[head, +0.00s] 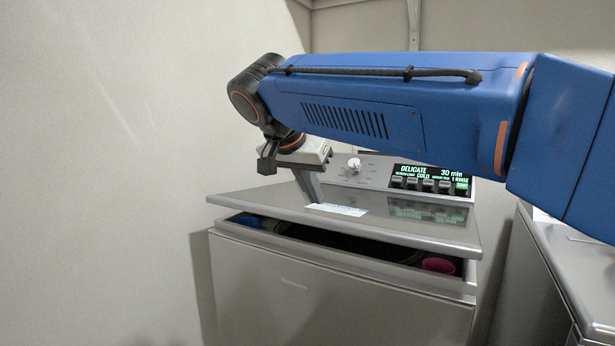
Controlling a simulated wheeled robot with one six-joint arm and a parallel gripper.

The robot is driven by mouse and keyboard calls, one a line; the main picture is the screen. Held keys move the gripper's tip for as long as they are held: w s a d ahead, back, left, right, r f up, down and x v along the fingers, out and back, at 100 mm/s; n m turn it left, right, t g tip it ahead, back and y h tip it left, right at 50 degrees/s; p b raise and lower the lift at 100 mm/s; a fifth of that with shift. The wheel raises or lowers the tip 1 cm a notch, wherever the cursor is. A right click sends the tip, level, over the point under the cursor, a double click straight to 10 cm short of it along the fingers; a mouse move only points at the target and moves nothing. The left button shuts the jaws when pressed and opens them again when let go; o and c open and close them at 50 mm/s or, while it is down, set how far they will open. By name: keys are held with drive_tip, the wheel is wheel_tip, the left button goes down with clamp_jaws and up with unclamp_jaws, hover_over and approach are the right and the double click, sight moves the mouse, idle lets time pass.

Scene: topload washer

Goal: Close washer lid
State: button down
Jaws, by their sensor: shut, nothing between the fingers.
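The grey top-load washer (330,298) stands in the middle of the head view. Its lid (408,222) is tilted only slightly up, with a narrow dark gap between its front edge and the washer's top. My gripper (318,198) is shut and empty, pointing down at the left part of the lid's top face. Its fingertips look to be at or very near the lid surface; I cannot tell if they touch. The tub opening is mostly hidden under the lid.
The control panel (375,174) with a knob and a lit display is behind the lid. Blue (248,221) and pink (438,265) parts show in the gap. A wall (110,150) is close on the left. Another grey appliance (575,265) stands on the right.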

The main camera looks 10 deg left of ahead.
drive_tip(key=shift+s+a+f, duration=0.1)
drive_tip(key=shift+s+f, duration=0.05)
drive_tip(key=shift+f, duration=0.6)
drive_tip(key=shift+s+f, duration=0.15)
drive_tip(key=shift+f, duration=0.6)
